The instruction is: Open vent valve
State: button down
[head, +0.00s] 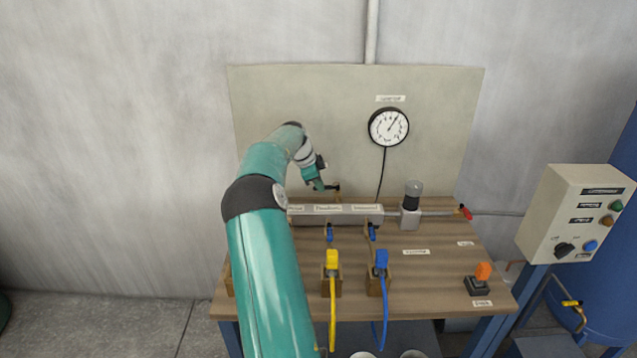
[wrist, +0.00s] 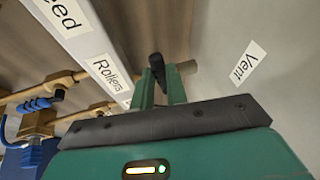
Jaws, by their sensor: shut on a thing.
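The vent valve's black handle (wrist: 156,62) sits between the fingertips of my gripper (wrist: 160,78) in the wrist view. My gripper is shut on this handle. A short brownish pipe end (wrist: 187,67) shows just right of it, and a white "Vent" label (wrist: 248,62) is on the panel nearby. In the head view my gripper (head: 321,186) reaches behind the grey manifold bar (head: 350,215). The small dark valve handle (head: 335,188) shows at its tip. Most of the valve body is hidden.
A pressure gauge (head: 388,126) hangs on the back panel (head: 430,95). Yellow (head: 332,260) and blue (head: 381,262) hose fittings stand at the front of the wooden bench (head: 440,285). An orange switch (head: 483,271) is at front right. A control box (head: 575,215) stands right of the bench.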

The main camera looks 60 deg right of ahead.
aim_at(328, 189)
jog(key=s+n+t, duration=0.1)
jog(key=n, duration=0.2)
jog(key=s+a+n+t, duration=0.1)
jog(key=n, duration=0.1)
jog(key=s+a+n+t, duration=0.1)
jog(key=s+n, duration=0.1)
jog(key=n, duration=0.1)
jog(key=shift+s+a+r+n+t+h, duration=0.1)
jog(key=shift+a+n+t+h, duration=0.05)
jog(key=shift+n+t+h, duration=0.15)
jog(key=s+n+t, duration=0.1)
jog(key=n, duration=0.1)
jog(key=s+n, duration=0.1)
jog(key=n, duration=0.1)
jog(key=shift+s+n+t, duration=0.25)
jog(key=shift+n+t, duration=0.05)
jog(key=shift+t, duration=0.1)
jog(key=shift+s+d+n+t+y, duration=0.3)
jog(key=shift+s+n+y, duration=0.15)
jog(key=shift+n, duration=0.45)
jog(key=shift+s+d+n+t+y, duration=0.15)
jog(key=shift+s+n+t+y, duration=0.25)
jog(key=shift+n, duration=0.5)
jog(key=c, duration=1.4)
grip_release()
jog(key=v, duration=1.3)
jog(key=shift+r, duration=0.35)
